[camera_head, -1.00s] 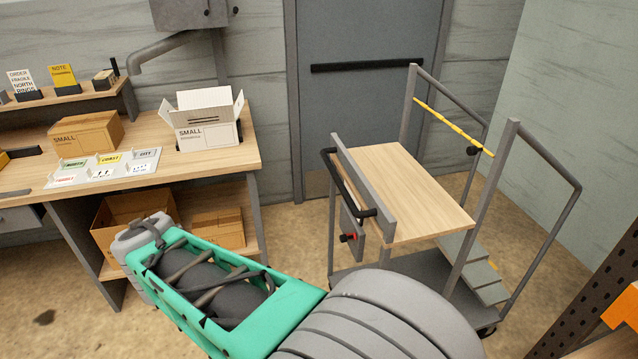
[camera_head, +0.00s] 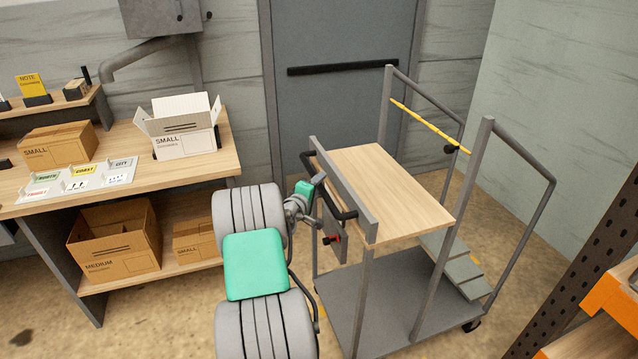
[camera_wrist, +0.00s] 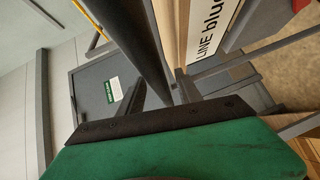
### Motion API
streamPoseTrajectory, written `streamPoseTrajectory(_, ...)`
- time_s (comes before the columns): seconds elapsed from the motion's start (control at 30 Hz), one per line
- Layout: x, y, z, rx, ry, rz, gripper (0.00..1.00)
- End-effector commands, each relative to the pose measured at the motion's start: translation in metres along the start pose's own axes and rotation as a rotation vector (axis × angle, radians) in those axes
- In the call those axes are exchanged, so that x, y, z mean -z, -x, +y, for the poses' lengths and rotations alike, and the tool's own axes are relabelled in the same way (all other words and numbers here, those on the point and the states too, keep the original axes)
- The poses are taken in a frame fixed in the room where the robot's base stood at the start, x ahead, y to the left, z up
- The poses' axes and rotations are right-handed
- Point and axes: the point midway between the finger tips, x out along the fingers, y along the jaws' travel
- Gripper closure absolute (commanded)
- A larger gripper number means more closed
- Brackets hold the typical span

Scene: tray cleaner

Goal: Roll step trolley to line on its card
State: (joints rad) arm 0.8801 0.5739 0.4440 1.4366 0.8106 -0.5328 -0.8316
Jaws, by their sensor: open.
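The step trolley (camera_head: 365,320) stands in front of the door, with a grey frame, a wooden top shelf (camera_head: 385,190) and grey steps low at its right. A black push handle (camera_head: 345,214) runs along its left side, with a red-tipped knob (camera_head: 331,239) below. My gripper (camera_head: 318,180) is open at the far part of this handle; whether it touches is unclear. In the wrist view a dark bar (camera_wrist: 128,38), apparently the handle, comes down toward my open fingers (camera_wrist: 160,95). A white card reading "LINE blue" (camera_wrist: 207,60) shows beside it. The floor line is not clearly visible.
A workbench (camera_head: 190,170) with boxes and a label tray (camera_head: 80,182) stands at the left. A grey door (camera_head: 340,110) is behind the trolley. A dark perforated rack post (camera_head: 590,265) with orange parts stands at the right. Floor is bare between bench and trolley.

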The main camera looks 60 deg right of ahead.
Motion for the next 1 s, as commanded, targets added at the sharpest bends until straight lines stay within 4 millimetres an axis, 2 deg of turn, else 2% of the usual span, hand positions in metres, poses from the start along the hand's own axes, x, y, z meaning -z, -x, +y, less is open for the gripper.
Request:
streamPoseTrajectory(0.27,0.0,-0.0042,-0.0004,0.001,-0.001,0.0,0.59)
streamPoseTrajectory(0.77,0.0002,-0.0038,-0.0004,0.001,-0.001,0.0,0.99)
streamPoseTrajectory(1.0,0.0003,-0.0037,-0.0004,0.001,-0.002,0.001,1.0)
